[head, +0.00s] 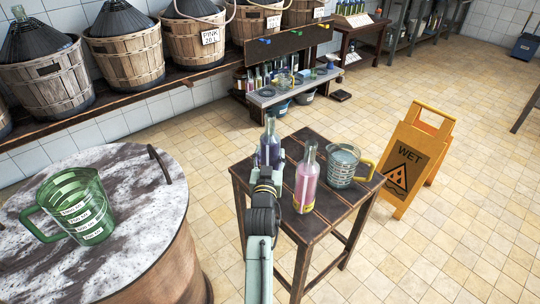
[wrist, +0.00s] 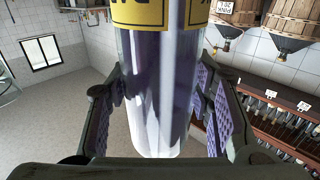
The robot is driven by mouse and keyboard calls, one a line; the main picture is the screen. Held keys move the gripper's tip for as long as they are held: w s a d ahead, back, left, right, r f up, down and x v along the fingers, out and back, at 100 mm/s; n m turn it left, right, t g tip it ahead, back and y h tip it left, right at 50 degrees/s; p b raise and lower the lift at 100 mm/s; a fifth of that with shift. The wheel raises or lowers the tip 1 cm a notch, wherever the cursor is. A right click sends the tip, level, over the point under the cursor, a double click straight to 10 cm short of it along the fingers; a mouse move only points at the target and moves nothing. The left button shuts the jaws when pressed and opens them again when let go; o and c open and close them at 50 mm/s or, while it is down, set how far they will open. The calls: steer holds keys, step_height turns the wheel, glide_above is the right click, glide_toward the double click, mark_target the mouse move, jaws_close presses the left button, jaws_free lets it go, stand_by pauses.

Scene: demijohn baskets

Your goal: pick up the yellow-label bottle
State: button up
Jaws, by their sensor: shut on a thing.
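My gripper (head: 266,180) is at the left part of the small dark table (head: 330,217). It is shut on a bottle (head: 270,143) with dark purple contents; its neck and shoulder show above the fingers in the head view. In the wrist view this bottle (wrist: 160,110) stands between the two fingers (wrist: 160,125), and a yellow label (wrist: 160,14) with black marks wraps it. The gripper hides its lower part in the head view, so I cannot tell whether it touches the table.
A pink bottle (head: 306,182) with yellow near its base stands upright close to the right. Beside it is a clear jug (head: 342,165) with a yellow handle. A green jug (head: 82,210) stands on the barrel top (head: 130,190). A yellow wet-floor sign (head: 412,160) stands right of the table.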

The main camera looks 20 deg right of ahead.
mark_target(270, 131)
jaws_close()
steer(key=shift+r, duration=0.1)
stand_by(0.4)
steer(key=shift+r, duration=0.25)
steer(key=shift+r+b, duration=0.45)
steer(key=shift+r, duration=4.25)
steer(key=shift+r, duration=0.15)
